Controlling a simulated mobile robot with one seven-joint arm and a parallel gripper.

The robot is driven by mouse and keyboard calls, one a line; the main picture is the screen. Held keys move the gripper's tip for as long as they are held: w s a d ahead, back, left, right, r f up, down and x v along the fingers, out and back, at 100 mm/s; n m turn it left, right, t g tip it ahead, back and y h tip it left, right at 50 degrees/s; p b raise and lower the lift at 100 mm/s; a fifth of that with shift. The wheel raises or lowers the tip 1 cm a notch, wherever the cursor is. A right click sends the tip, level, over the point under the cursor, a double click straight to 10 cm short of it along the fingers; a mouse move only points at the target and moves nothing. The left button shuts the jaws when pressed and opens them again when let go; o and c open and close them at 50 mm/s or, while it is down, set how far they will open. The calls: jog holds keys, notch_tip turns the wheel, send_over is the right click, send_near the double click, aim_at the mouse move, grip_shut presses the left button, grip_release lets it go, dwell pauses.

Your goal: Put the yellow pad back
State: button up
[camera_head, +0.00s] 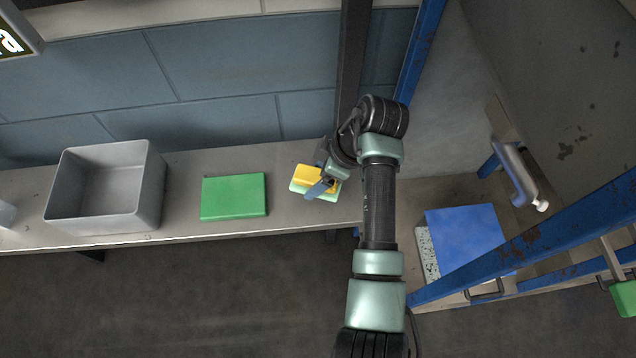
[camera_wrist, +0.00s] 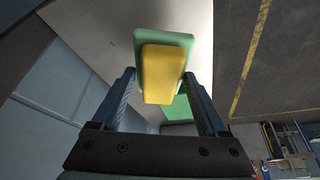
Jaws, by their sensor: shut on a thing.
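The yellow pad (camera_head: 304,174) is a small yellow block on a pale green plate, near the right end of the grey shelf (camera_head: 184,222). My gripper (camera_head: 325,183) is at the pad and shut on it. In the wrist view the yellow pad (camera_wrist: 162,75) sits between my two fingertips (camera_wrist: 159,78), with its pale green part behind it. I cannot tell whether the pad touches the shelf or is just above it.
A flat green block (camera_head: 234,196) lies on the shelf left of my gripper. An open grey bin (camera_head: 106,190) stands further left. The shelf between them is clear. Blue rusted posts (camera_head: 420,48) and a blue panel (camera_head: 466,238) are to the right.

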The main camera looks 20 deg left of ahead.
jog(key=shift+f, duration=2.15)
jog(key=o, duration=1.1)
jog(key=shift+r, duration=0.1)
jog(key=v, duration=1.2)
